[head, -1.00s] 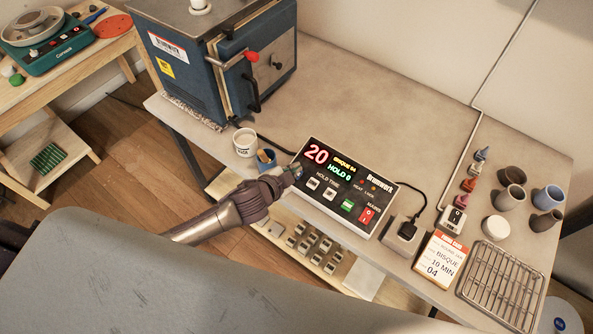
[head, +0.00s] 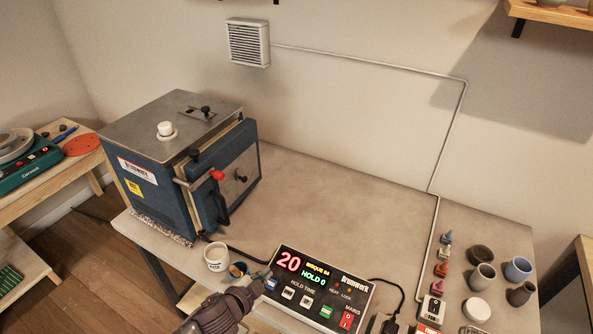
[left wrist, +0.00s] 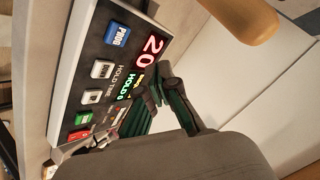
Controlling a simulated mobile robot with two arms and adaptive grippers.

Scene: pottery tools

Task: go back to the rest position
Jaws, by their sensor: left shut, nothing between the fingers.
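My left gripper (head: 262,278) is at the left edge of the kiln controller (head: 310,309), in front of its lower left buttons. The fingers are shut and hold nothing. In the left wrist view the dark fingers (left wrist: 160,92) are beside the controller's face (left wrist: 92,48); whether they touch it I cannot tell. The controller's display reads 20, BISQUE 04 and HOLD 0. My right gripper is not in view.
The blue kiln (head: 165,190) stands at the left of the grey table (head: 370,215). Several cups and small bottles stand at the right. The table's middle is clear.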

